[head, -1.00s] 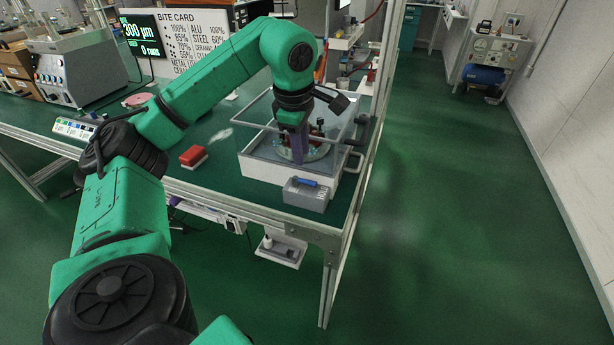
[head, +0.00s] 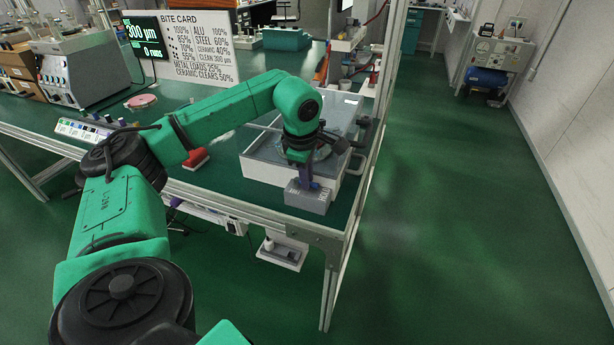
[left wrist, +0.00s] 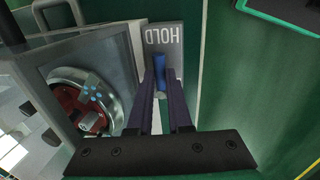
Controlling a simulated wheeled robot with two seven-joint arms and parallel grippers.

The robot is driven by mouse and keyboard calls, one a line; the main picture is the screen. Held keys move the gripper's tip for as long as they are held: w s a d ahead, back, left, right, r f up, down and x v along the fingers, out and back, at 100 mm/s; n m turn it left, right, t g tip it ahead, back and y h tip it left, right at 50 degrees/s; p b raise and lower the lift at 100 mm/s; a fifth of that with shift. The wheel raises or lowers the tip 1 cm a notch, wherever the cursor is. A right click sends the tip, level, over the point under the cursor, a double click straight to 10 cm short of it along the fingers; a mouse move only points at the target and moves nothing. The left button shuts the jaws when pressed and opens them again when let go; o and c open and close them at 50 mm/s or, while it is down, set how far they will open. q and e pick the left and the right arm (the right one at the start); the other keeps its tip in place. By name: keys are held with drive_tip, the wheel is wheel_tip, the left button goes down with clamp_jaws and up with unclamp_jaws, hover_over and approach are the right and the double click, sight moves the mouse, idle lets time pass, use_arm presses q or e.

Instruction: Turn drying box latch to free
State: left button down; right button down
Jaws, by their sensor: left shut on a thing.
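The drying box (head: 262,171) is a white box with clear panels at the table's front right corner. I cannot tell exactly how its lid sits. The grey latch block (head: 308,204) stands at its front; in the left wrist view the block (left wrist: 165,33) reads HOLD. The blue latch lever (left wrist: 160,66) lies between the fingers of my left gripper (left wrist: 162,78), which is shut on it. In the head view my left gripper (head: 306,180) points down at the block and hides the lever. My right gripper is out of view.
A round metal-rimmed dish (left wrist: 86,100) with red parts lies in the box. A red brush-like block (head: 196,159) lies left of the box. A post (head: 385,70) rises at the table's right edge. The green floor at right is clear.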

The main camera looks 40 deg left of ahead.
use_arm(q)
drive_tip(key=shift+m, duration=0.3)
drive_tip(key=shift+s+m+h, duration=0.3)
drive_tip(key=shift+m, duration=0.6)
drive_tip(key=m, duration=0.3)
drive_tip(key=shift+s+a+h, duration=0.1)
drive_tip(key=shift+s+h, duration=0.2)
drive_tip(key=shift+s, duration=0.1)
drive_tip(key=m, duration=0.4)
drive_tip(key=s+a+m+h, duration=0.1)
drive_tip(key=m, duration=0.1)
drive_tip(key=shift+s+m, duration=0.1)
drive_tip(key=shift+m, duration=0.2)
drive_tip(key=c, duration=1.1)
unclamp_jaws()
drive_tip(key=shift+r, duration=0.1)
